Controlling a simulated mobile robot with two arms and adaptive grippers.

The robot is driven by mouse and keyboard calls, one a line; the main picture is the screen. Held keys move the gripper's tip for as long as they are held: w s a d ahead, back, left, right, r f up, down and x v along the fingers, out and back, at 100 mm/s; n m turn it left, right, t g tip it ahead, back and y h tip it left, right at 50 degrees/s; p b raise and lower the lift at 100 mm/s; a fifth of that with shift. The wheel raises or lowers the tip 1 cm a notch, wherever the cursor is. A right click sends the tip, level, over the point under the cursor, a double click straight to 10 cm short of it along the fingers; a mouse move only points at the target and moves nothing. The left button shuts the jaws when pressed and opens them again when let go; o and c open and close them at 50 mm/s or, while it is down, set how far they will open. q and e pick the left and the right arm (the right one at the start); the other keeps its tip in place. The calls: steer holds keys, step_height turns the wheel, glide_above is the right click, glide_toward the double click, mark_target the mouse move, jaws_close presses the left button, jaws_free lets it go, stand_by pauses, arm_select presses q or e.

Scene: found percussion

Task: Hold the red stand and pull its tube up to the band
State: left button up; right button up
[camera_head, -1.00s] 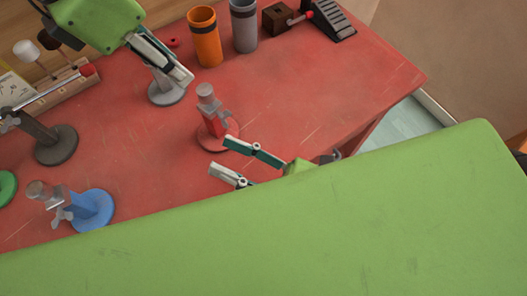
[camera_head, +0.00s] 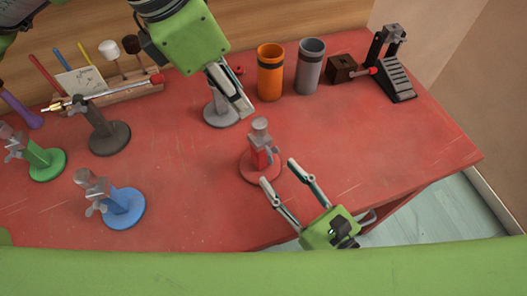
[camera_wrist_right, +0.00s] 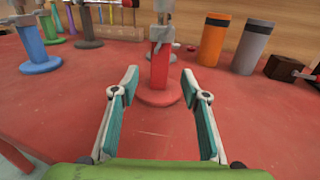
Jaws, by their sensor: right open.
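The red stand (camera_head: 262,168) stands upright on the red table, with a round base, a red post, a grey clamp and a short grey tube (camera_head: 260,127) on top. In the right wrist view the red stand (camera_wrist_right: 160,68) is straight ahead, beyond the fingertips; its top is cut off. No band can be made out on its tube. My right gripper (camera_head: 279,172) is open and empty, its fingertips at the near side of the red base. My left gripper (camera_head: 246,107) hangs in front of a grey stand (camera_head: 221,115), left of the red stand; its finger gap is unclear.
A blue stand (camera_head: 123,208), a green stand (camera_head: 47,165) and a dark stand (camera_head: 108,138) with a rod stand to the left. An orange cup (camera_head: 270,72), a grey cup (camera_head: 309,66), a brown block (camera_head: 341,68) and a black pedal (camera_head: 395,75) line the back. The table right of the red stand is clear.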

mark_target(264, 157)
steer(key=x, duration=0.4)
steer(key=shift+w+a+r, duration=0.15)
steer(key=shift+w+a, duration=0.05)
steer(key=shift+w, duration=0.05)
steer(key=shift+w+a, duration=0.4)
steer(key=shift+w, duration=0.2)
steer(key=shift+x, duration=1.3)
jaws_close()
